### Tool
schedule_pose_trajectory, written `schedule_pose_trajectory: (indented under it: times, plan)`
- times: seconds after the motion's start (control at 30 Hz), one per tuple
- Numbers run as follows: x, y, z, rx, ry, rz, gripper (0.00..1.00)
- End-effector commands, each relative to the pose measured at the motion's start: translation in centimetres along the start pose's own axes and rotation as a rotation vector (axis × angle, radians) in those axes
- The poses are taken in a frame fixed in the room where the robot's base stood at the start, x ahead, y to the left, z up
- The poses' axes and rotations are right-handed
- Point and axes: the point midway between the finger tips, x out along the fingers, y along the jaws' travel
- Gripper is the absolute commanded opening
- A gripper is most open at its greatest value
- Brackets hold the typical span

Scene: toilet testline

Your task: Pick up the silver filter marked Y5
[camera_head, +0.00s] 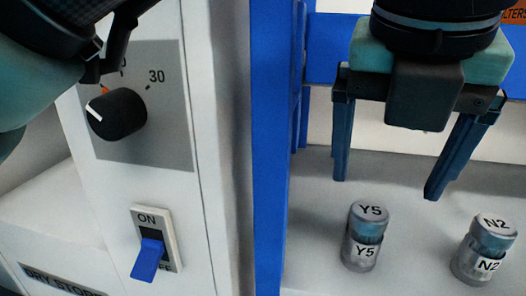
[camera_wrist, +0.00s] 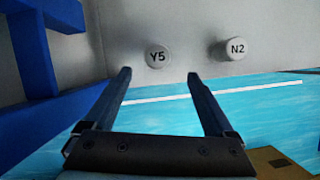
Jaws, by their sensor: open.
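The silver filter marked Y5 (camera_head: 364,238) stands upright on the white shelf, with the label on its lid and side. It also shows from above in the wrist view (camera_wrist: 157,57), beyond and between my fingertips. My gripper (camera_head: 385,185) is open and empty, above the shelf and a little above the Y5 filter, fingers pointing down. In the wrist view my two fingers (camera_wrist: 161,73) are spread wide, and neither touches the filter.
A similar filter marked N2 (camera_head: 484,250) stands to the right of Y5, with a gap between them. A blue upright post (camera_head: 270,150) bounds the shelf on the left. Left of it is a white panel with a black knob (camera_head: 116,114) and a blue switch (camera_head: 148,257).

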Motion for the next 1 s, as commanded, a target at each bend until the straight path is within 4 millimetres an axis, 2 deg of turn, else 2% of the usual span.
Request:
schedule_pose_trajectory:
  times: [0.03,0.2,0.47,0.7,0.8,1.0]
  plan:
    - [1.2,-0.1,-0.1,0.002,0.002,-0.003,0.89]
    - [4.3,-0.1,-0.1,0.001,0.001,-0.002,0.89]
    - [6.1,0.2,-0.1,0.000,0.000,-0.003,0.89]
    - [9.7,0.7,-0.1,0.001,0.000,-0.003,0.89]
    - [10.4,0.7,-0.1,0.001,0.000,-0.002,0.89]
    - [10.4,0.7,0.0,0.001,-0.001,-0.001,0.89]
